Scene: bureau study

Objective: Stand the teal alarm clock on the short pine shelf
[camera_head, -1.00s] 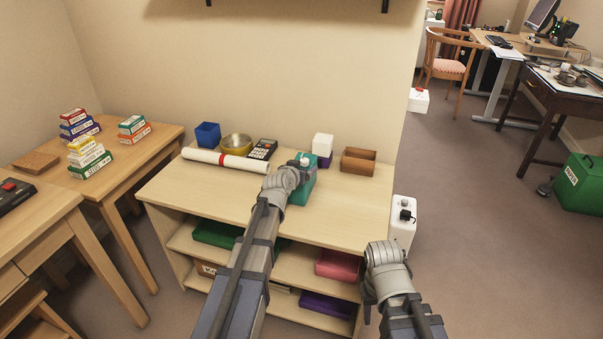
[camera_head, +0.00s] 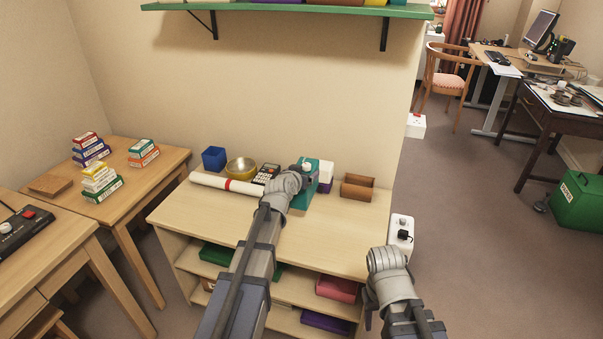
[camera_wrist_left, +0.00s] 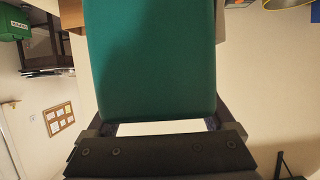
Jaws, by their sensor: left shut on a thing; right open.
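The teal alarm clock (camera_head: 321,178) shows as a plain teal block above the top of the low pale-wood shelf unit (camera_head: 235,220). My left gripper (camera_head: 305,188) is shut on it. In the left wrist view the clock (camera_wrist_left: 150,60) fills the middle between the fingers, and its dial is not in sight. I cannot tell in the head view how high its base is. The low unit may not be the short pine shelf; I cannot tell. My right gripper (camera_head: 372,308) is open and empty at the unit's front right, its fingers mostly hidden.
A green wall shelf (camera_head: 300,11) hangs above. The unit's front top is clear.

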